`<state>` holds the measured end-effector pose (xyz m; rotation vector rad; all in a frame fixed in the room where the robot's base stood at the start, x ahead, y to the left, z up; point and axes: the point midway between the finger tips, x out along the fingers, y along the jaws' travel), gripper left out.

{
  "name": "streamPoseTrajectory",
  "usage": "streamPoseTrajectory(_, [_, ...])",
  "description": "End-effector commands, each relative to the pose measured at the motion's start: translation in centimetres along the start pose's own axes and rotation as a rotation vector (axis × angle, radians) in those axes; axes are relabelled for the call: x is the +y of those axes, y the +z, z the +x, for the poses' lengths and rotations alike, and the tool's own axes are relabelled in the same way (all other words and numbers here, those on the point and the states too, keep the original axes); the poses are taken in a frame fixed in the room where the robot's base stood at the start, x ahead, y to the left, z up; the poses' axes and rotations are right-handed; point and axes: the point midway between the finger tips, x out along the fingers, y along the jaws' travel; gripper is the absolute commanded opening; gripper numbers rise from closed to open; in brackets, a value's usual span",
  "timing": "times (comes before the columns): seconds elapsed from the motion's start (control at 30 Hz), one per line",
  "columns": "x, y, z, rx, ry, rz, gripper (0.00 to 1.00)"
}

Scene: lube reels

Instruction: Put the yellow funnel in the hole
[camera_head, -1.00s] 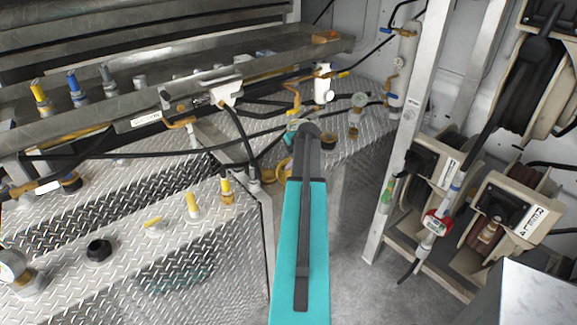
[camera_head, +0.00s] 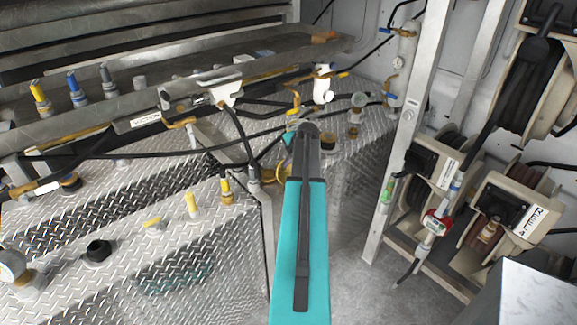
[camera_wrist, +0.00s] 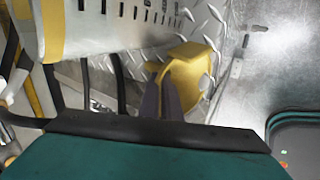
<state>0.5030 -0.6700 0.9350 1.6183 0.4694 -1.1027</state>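The yellow funnel (camera_wrist: 190,72) shows in the wrist view just beyond my fingertips, in front of diamond-plate metal. In the head view, part of the yellow funnel (camera_head: 282,175) shows at the left edge of my arm, which hides the rest. My gripper (camera_wrist: 162,98) has two dark fingers close together, overlapping the funnel's lower left side in the wrist view. I cannot tell whether they pinch its wall or only stand in front of it. I cannot make out the hole for certain in either view.
A diamond-plate bench (camera_head: 120,215) with valves and yellow caps fills the left. A black hose (camera_head: 150,153) crosses above it. A metal post (camera_head: 405,130) and hose reels (camera_head: 500,215) stand at the right. Open floor (camera_head: 350,275) lies between.

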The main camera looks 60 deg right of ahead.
Motion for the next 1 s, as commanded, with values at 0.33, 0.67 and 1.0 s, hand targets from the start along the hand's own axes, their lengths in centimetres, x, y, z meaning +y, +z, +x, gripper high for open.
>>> streamPoseTrajectory(0.33, [0.2,0.0,-0.4,-0.001,-0.001,-0.002,0.00])
streamPoseTrajectory(0.67, [1.5,0.0,-2.3,0.000,-0.001,-0.002,0.00])
streamPoseTrajectory(1.0, [-1.6,0.4,-5.2,-0.002,-0.001,0.001,0.00])
